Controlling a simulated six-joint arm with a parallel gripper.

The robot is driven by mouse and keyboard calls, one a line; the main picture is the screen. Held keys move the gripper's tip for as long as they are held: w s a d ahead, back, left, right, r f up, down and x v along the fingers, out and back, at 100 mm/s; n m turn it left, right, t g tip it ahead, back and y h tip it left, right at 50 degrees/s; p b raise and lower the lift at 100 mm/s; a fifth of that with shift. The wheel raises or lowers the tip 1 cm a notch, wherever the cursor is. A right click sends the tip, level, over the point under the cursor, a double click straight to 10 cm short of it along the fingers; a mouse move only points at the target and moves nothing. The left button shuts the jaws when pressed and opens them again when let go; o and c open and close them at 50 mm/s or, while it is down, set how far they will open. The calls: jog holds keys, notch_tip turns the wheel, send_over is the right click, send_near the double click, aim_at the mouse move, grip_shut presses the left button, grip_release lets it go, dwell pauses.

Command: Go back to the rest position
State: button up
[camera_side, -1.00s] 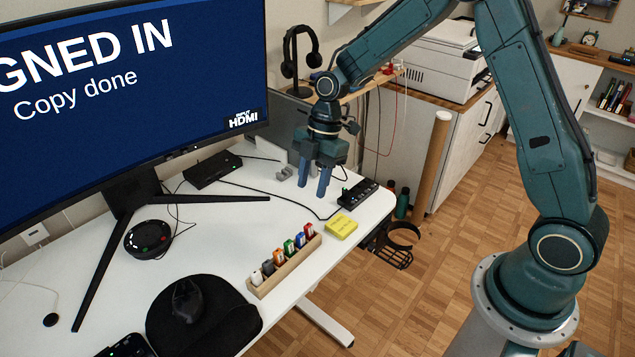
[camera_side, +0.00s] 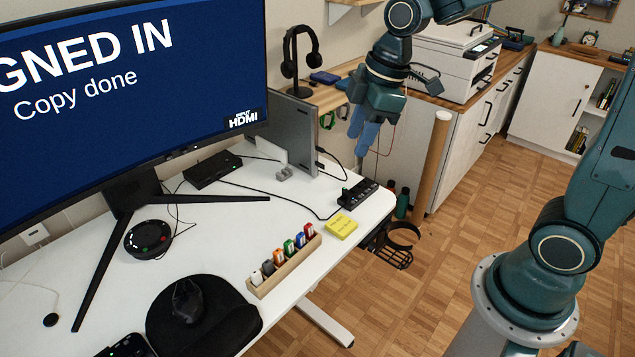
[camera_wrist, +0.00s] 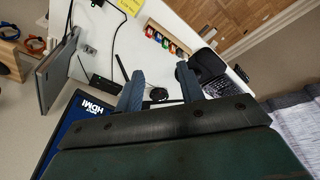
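My gripper (camera_side: 362,128) is up in the air above the far right corner of the white desk (camera_side: 215,243) in the side view, its fingers pointing down. In the wrist view my gripper (camera_wrist: 158,82) shows two blue fingers spread apart with nothing between them. It touches nothing that I can see. My own teal arm reaches up out of the top of the side view, so part of it is hidden.
A large monitor (camera_side: 150,85) stands on the left. A black hub (camera_side: 358,193), a yellow note pad (camera_side: 341,226) and a wooden holder (camera_side: 287,266) with several USB sticks lie on the desk. A printer (camera_side: 455,62) and headphones (camera_side: 299,58) are behind.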

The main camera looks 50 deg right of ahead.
jog(key=s+d+r+m+t, duration=0.1)
jog(key=s+r+m, duration=0.1)
jog(key=s+m, duration=0.3)
jog(key=s+d+r+m+t+h, duration=0.1)
jog(key=s+m, duration=0.4)
jog(key=s, duration=0.6)
jog(key=shift+s+d+r+t+h, duration=0.3)
jog(key=shift+r+t, duration=0.2)
jog(key=shift+r, duration=0.55)
